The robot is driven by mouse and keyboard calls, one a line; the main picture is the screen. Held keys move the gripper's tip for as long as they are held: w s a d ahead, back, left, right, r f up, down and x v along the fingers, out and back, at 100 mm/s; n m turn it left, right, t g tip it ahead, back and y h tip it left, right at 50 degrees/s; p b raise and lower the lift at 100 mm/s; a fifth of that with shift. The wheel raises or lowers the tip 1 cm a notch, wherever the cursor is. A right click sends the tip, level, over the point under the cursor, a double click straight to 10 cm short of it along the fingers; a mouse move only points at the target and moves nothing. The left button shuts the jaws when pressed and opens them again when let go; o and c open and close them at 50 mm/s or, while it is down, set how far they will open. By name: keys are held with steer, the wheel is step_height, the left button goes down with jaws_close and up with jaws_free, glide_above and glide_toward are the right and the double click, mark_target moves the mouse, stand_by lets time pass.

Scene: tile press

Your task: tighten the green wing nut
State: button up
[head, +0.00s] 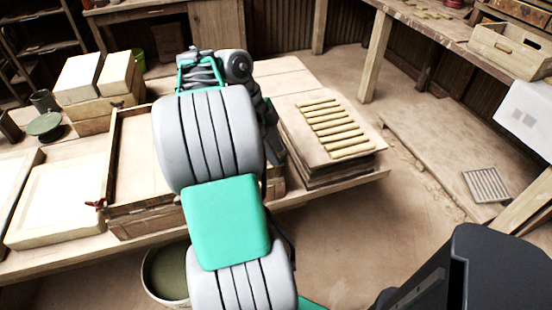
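I see no green wing nut in the head view; my own arm covers much of the middle of the table. A small dark red part shaped like a wing nut (97,204) sits at the left front corner of a wooden frame (147,224). The frame's right part is hidden behind my arm. The dark end of my arm, with my gripper (275,148), reaches down behind the grey links at the frame's right side. Its fingers are hidden or too small to make out, so I cannot tell if they are open or hold anything.
A stack of boards (347,172) carrying several yellowish strips lies right of my arm. Pale blocks (82,78), a green round-topped object (45,124) and a white slab in a tray (58,205) are at left. A bucket (165,272) stands below the table's front edge.

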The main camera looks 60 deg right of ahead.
steer(key=shift+s+f, duration=0.2)
steer(key=shift+f, duration=0.3)
steer(key=shift+r, duration=0.1)
jaws_close()
